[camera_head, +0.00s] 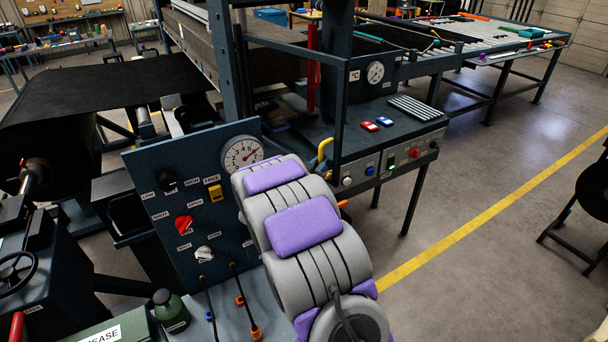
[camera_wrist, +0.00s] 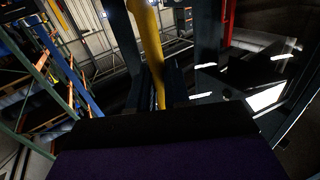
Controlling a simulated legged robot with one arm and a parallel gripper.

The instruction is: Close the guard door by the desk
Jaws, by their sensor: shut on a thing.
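The guard door (camera_head: 339,115) is a dark open frame with a yellow handle (camera_head: 325,153) low on its edge. In the head view it stands out at an angle from the press post (camera_head: 232,60), in front of the dark machine opening. My grey and purple arm hides my gripper in the head view. In the wrist view the yellow handle (camera_wrist: 147,45) runs down to my gripper (camera_wrist: 158,104), which is shut on it. The fingertips are mostly hidden behind the dark gripper body.
A control panel (camera_head: 150,190) with a gauge and knobs stands left of my arm. A control desk (camera_head: 400,148) with buttons is right of the door. A roller table (camera_head: 490,45) lies behind. Clear floor with a yellow line (camera_head: 470,225) is on the right.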

